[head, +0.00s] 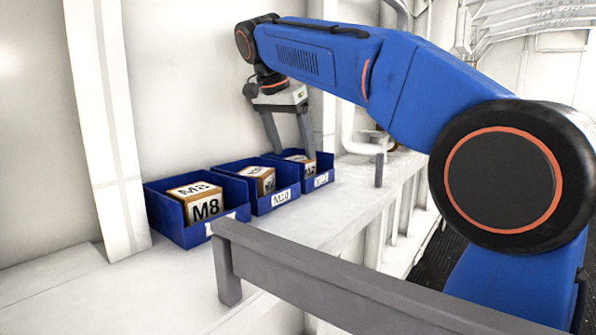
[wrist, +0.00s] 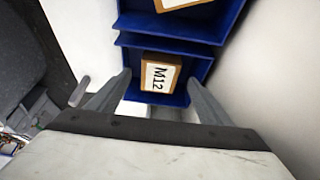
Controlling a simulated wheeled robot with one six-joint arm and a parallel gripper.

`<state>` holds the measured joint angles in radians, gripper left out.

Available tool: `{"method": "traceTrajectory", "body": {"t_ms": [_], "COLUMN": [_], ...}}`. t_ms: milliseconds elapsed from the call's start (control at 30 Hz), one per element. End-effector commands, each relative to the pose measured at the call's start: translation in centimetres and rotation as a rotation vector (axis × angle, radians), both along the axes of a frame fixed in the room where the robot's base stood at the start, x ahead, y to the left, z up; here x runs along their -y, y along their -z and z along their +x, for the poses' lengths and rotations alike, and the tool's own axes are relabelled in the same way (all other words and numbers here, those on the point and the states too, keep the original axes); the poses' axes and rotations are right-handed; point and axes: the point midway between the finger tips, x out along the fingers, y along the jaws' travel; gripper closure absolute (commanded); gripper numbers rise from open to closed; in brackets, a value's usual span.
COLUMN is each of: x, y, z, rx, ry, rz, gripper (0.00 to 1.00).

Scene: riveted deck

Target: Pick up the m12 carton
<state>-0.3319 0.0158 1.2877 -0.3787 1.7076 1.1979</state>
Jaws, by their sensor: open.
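The M12 carton (wrist: 159,76) is a small brown box with a white label, lying in the farthest blue bin (wrist: 187,99). In the head view the M12 carton (head: 300,159) is partly hidden by a finger and the bin wall. My gripper (head: 291,154) is open above that bin, its fingers pointing down. In the wrist view my gripper (wrist: 158,84) has one finger on each side of the carton, with a gap on both sides. I cannot tell how far the fingertips are above the carton.
The nearest blue bin (head: 166,217) holds an M8 carton (head: 200,203). The middle blue bin (head: 284,206) holds another carton (head: 260,178). The bins stand in a row on a white ledge (head: 345,205) against the wall. A grey rail (head: 330,275) runs in front.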

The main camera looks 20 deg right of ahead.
Motion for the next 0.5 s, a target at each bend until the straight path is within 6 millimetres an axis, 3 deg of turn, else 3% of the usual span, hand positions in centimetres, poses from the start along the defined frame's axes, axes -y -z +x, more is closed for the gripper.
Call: {"method": "traceTrajectory", "body": {"t_ms": [500], "x": [2.0], "y": [4.6], "z": [1.4], "rx": [-0.001], "ry": [0.000], "rz": [0.001], "gripper": [0.27]}}
